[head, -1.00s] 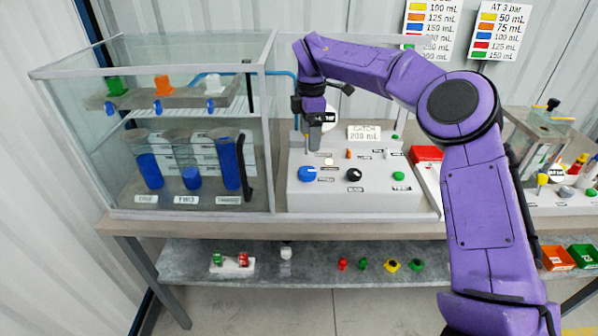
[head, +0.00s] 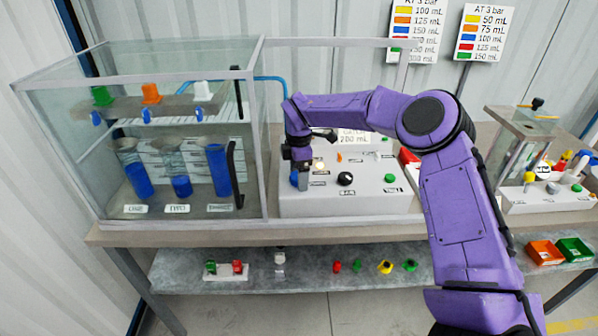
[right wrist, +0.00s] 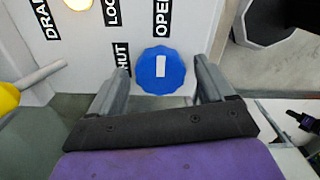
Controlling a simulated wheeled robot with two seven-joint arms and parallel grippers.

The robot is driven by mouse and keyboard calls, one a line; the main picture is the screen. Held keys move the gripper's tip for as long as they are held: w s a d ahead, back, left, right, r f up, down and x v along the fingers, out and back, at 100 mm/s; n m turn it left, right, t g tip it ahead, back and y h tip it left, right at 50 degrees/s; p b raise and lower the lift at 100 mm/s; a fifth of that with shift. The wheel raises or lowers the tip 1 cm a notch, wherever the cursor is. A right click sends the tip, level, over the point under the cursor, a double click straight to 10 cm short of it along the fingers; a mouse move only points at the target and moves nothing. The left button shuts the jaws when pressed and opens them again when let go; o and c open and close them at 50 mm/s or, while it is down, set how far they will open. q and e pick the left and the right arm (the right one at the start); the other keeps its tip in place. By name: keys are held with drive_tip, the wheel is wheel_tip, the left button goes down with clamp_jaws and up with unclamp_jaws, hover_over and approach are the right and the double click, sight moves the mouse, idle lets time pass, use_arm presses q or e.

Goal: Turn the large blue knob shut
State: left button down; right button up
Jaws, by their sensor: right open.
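The large blue knob (right wrist: 160,70) is on the sloped face of the grey control box (head: 362,196). In the right wrist view it is round with fluted edges. Its white pointer mark lies toward the OPEN label (right wrist: 162,18), while the SHUT label (right wrist: 121,62) is to its left. The right gripper (right wrist: 162,74) is open, with one finger on each side of the knob. Small gaps show between fingers and knob. My left gripper is not in view.
A black knob (head: 346,179) and a green button (head: 390,178) sit right of the blue knob. A lit pale button (head: 319,166) is just above. The glass tank's frame (head: 262,150) stands close on the left.

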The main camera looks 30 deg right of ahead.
drive_tip(key=shift+c, duration=0.3)
drive_tip(key=c, duration=1)
